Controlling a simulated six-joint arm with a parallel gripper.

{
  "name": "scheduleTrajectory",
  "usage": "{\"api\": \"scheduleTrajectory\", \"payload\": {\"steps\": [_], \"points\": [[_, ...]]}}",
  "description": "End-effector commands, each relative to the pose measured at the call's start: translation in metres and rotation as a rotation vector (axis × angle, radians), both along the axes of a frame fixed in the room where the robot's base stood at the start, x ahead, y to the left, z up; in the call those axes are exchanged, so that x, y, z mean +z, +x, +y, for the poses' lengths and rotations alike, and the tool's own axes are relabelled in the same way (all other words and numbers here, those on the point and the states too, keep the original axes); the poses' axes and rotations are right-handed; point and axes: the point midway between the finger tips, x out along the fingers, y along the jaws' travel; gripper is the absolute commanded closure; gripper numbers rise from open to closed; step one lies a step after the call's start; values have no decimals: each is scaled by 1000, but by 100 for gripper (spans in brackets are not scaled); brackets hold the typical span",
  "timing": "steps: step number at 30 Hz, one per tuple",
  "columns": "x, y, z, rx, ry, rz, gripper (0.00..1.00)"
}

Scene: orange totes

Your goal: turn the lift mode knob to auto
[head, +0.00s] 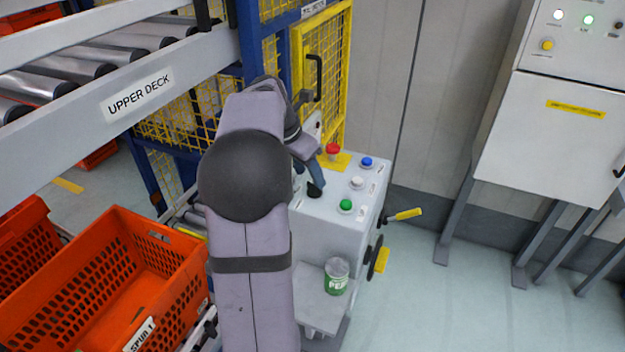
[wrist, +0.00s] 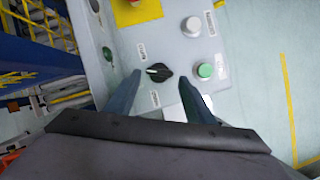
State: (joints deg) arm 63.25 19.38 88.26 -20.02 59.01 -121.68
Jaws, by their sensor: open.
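The black lift mode knob (wrist: 159,72) sits on the grey control box (head: 340,215). Its white pointer mark points left in the wrist view. Small labels lie above-left and below it, too small to read. My gripper (wrist: 160,79) is open, with its two bluish fingers reaching toward the knob, one on each side in the picture. I see gaps between the knob and both fingers; I cannot tell how deep the tips reach. In the head view my gripper (head: 309,180) is at the box's left part, and my arm hides much around it.
Near the knob are a green button (head: 346,205), a white button (head: 357,183), a blue button (head: 366,162) and a red button (head: 333,149) on yellow. A yellow-handled crank (head: 405,214) sticks out right. A green-labelled can (head: 337,277) stands on a lower shelf. Orange totes (head: 150,245) stand left.

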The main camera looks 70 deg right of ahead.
Motion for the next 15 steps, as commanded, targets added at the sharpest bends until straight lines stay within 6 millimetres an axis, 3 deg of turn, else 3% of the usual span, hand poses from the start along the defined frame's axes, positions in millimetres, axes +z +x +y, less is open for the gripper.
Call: {"api": "scheduleTrajectory", "payload": {"steps": [6, 15], "points": [[-25, -4, -9, -2, 3, 1, 52], [-39, -7, -15, -2, 0, -1, 52]]}}
